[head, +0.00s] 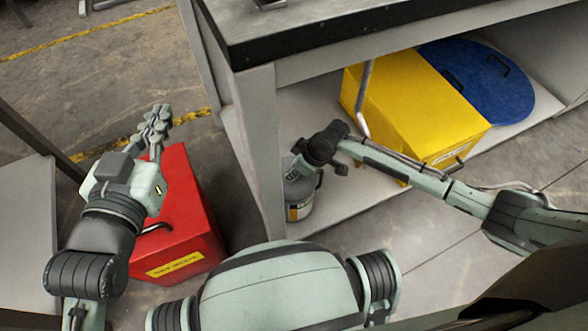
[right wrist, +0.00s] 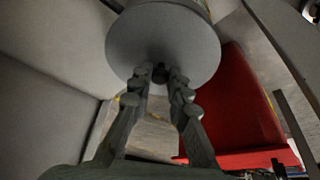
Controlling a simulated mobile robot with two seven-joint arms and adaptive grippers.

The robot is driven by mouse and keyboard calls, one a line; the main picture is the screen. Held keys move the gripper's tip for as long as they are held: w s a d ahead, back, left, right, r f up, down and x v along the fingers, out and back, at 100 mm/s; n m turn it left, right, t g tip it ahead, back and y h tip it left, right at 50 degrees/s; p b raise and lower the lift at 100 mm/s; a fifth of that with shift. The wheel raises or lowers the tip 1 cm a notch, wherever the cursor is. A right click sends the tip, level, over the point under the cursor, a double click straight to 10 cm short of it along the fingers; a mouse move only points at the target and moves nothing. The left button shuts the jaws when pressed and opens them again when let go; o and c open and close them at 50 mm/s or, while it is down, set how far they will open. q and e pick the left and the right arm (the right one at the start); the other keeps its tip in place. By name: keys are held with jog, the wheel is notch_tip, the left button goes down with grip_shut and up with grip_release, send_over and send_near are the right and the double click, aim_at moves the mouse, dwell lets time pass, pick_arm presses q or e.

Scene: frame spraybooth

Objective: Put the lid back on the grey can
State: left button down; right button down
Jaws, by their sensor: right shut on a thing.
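The grey can (head: 299,211) with a white and yellow label stands upright on the low shelf, beside the shelf's left post. My right wrist hides part of its top. My right gripper (right wrist: 160,80) is shut on the small dark knob of the round grey lid (right wrist: 163,40) in the right wrist view. The lid is at the can's top; I cannot tell whether it is seated or just above the rim. My left gripper (head: 157,118) is empty above the red box, and its finger gap is unclear.
A red box (head: 190,222) stands on the floor left of the shelf (head: 344,209). A yellow box (head: 420,105) and a blue round lid-like thing (head: 482,85) lie deeper on the shelf. The bench top (head: 330,33) and its post (head: 262,140) stand close to my right arm.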

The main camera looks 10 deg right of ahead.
jog(key=shift+f+p, duration=0.15)
jog(key=shift+p, duration=0.45)
dwell(0.9)
dwell(0.3)
jog(key=c, duration=1.4)
grip_release()
jog(key=shift+o, duration=0.3)
jog(key=o, duration=0.5)
jog(key=shift+c, duration=0.2)
jog(key=shift+r+p, duration=3.55)
jog(key=shift+p, duration=0.3)
